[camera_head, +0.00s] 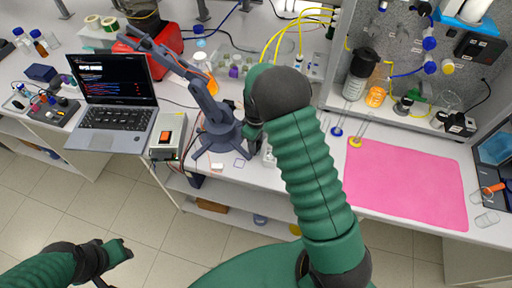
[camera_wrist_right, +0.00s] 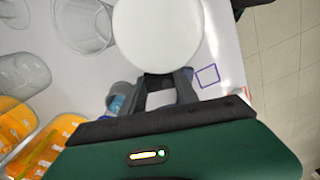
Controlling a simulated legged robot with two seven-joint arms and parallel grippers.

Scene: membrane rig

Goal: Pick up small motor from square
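A blue-outlined square (camera_head: 240,162) is on the white bench and looks empty; it also shows in the right wrist view (camera_wrist_right: 207,75). A reddish square (camera_head: 217,165) lies to its left, partly seen at the wrist view's right edge (camera_wrist_right: 241,93). I cannot make out the small motor for certain. My right gripper (camera_wrist_right: 163,82) is beside the blue square, with a gap between its finger bases. A white round thing (camera_wrist_right: 158,35) covers its fingertips, so I cannot tell if they hold anything. My left gripper (camera_head: 122,249) is low at the left, off the bench.
A dark blue-grey desktop arm (camera_head: 215,122) stands just left of my right gripper. Glass beakers (camera_wrist_right: 82,24) are near the gripper. A pink mat (camera_head: 405,185) lies clear at right.

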